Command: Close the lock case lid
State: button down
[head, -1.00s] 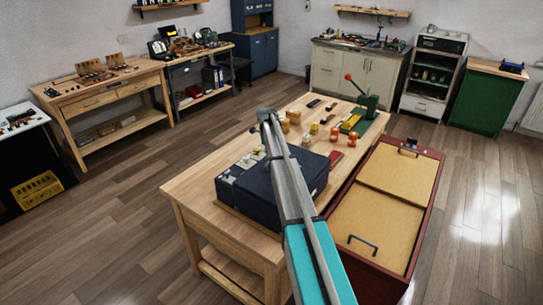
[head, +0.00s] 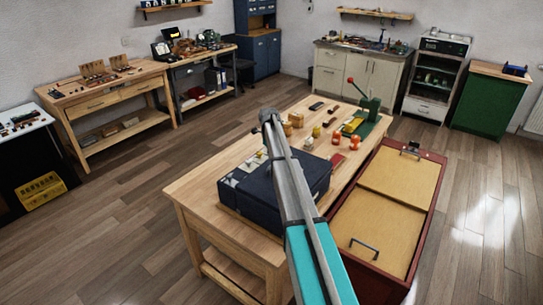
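A dark blue-black case (head: 256,193) sits on the near part of the wooden workbench (head: 190,190). It looks like the lock case, and its top looks mostly flat and dark. Small pale, metallic pieces (head: 232,178) show along its left side. I cannot tell from this view how far its lid stands open. My grey and teal arm crosses in front of the case and hides its middle and part of its right side. The arm's far end shows above the case's back edge, but I see no gripper fingers there.
Behind the case, the bench holds small wooden blocks (head: 297,119), orange pieces (head: 336,136) and a green press with a red lever (head: 368,105). A red-brown chest with tan panels (head: 378,228) stands along the bench's right side.

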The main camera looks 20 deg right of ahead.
jog(key=r+p, duration=0.2)
jog(key=shift+w+a+r, duration=0.1)
jog(key=shift+w+r, duration=0.1)
jog(key=shift+r, duration=0.15)
jog(key=w+a+r+p, duration=0.4)
jog(key=w+r+p, duration=0.1)
jog(key=w, duration=0.2)
jog(key=shift+a, duration=0.35)
jog(key=s+a+f+n+b, duration=0.3)
jog(key=s+a+n, duration=0.2)
jog(key=s+n, duration=0.5)
jog(key=s+a+f+n+b, duration=0.4)
jog(key=s+n, duration=0.5)
jog(key=s, duration=1.3)
jog(key=s+a+f+n+b, duration=0.3)
jog(key=s+a+n, duration=0.4)
jog(key=s, duration=0.9)
jog(key=shift+s+a+f+n, duration=0.25)
jog(key=shift+a+n, duration=0.1)
jog(key=shift+n, duration=1.45)
